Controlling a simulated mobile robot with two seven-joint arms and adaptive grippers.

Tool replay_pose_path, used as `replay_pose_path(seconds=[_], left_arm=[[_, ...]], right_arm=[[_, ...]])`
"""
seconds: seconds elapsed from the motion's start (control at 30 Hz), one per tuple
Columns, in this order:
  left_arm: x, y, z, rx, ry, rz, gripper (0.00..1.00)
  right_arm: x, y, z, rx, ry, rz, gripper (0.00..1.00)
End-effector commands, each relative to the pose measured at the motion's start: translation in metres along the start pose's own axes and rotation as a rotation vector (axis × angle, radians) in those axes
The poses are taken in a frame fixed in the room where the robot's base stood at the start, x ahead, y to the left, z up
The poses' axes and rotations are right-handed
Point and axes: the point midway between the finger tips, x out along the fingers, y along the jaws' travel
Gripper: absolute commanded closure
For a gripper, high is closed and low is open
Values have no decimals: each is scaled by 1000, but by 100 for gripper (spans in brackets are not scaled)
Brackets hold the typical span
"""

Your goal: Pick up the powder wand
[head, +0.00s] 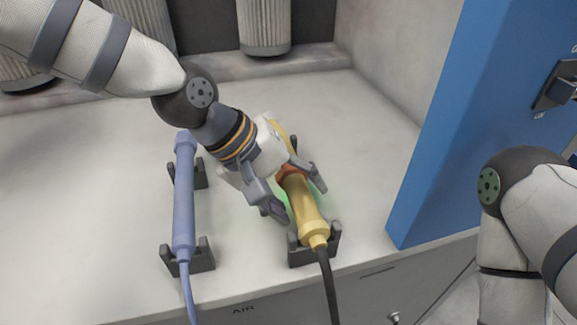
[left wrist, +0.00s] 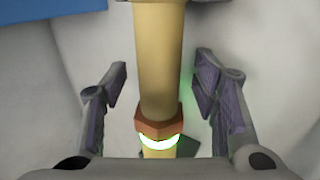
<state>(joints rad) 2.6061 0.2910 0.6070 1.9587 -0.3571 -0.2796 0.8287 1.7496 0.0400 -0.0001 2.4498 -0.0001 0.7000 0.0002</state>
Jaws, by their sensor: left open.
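A yellow wand (head: 307,214) with an orange-brown collar and a dark cable lies on dark cradles at the front of the hood floor. It looks like the powder wand, though no label on it can be read. My left gripper (head: 298,198) is open, its fingers on either side of the wand near the collar. In the left wrist view the wand (left wrist: 158,60) runs between the spread fingers (left wrist: 160,85), with a gap on each side. A green glow shows by the collar. The wand's far end is partly hidden behind my gripper. My right gripper is out of view.
A blue wand (head: 184,205) lies on its own cradle (head: 188,256) to the left. A blue panel (head: 440,130) stands to the right. Grey ribbed cylinders (head: 263,25) are at the back. The hood floor (head: 370,125) between the yellow wand and right wall is clear.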

Motion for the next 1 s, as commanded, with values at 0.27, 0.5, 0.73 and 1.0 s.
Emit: replay_pose_path(seconds=[0.27, 0.5, 0.73, 1.0], left_arm=[[-2, 1, 0, 2, 2, 1, 84], [-2, 2, -1, 4, 4, 3, 100], [-11, 8, -2, 6, 8, 4, 100], [-56, 52, 26, 16, 15, 6, 100]], right_arm=[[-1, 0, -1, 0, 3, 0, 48], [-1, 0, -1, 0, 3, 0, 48], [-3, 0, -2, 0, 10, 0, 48], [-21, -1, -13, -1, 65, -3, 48]])
